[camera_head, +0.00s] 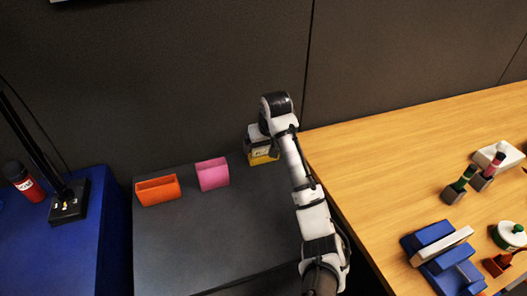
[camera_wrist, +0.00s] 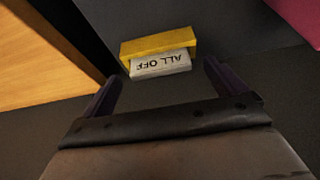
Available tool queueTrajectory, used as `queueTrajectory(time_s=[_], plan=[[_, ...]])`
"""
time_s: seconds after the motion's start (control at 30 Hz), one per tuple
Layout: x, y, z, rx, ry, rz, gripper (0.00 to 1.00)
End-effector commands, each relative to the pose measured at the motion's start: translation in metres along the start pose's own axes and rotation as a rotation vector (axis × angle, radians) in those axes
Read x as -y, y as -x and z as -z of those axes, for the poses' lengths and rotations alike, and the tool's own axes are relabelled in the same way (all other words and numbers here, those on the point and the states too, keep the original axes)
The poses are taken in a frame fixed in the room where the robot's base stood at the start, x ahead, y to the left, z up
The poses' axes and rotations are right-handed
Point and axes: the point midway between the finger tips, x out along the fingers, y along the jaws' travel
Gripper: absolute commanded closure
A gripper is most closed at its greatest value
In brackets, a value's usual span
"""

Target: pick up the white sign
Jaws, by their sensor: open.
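The white sign (camera_wrist: 160,65) reads "ALL OFF" in dark letters, upside down in the wrist view. It sits against a yellow block or holder (camera_wrist: 145,46); I cannot tell whether they are joined. The yellow piece also shows in the head view (camera_head: 263,160), at the back right of the dark grey surface, partly under my wrist. My gripper (camera_wrist: 161,88) is open and empty in the wrist view. Its two dark fingers are spread wide, one to each side of the sign's near edge, and the sign lies just beyond them. In the head view the fingertips are hard to make out.
A pink bin (camera_head: 213,174) and an orange bin (camera_head: 158,190) stand left on the dark surface (camera_head: 235,235). A dark partition (camera_head: 200,80) rises behind. The wooden table (camera_head: 375,150) borders the right, with blue blocks (camera_head: 440,250). The dark surface's front is clear.

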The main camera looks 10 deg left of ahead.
Motion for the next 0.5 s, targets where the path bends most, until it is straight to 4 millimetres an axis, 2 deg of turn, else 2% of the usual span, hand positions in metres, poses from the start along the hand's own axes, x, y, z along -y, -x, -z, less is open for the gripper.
queueTrajectory(time_s=[0.1, 0.33, 0.5], plan=[[0.0000, -0.0089, -0.0003, 0.001, 0.000, 0.001, 0.04], [0.0003, -0.0105, -0.0004, 0.000, 0.000, 0.001, 0.04], [0.0003, -0.0102, -0.0003, -0.001, 0.000, 0.001, 0.26]])
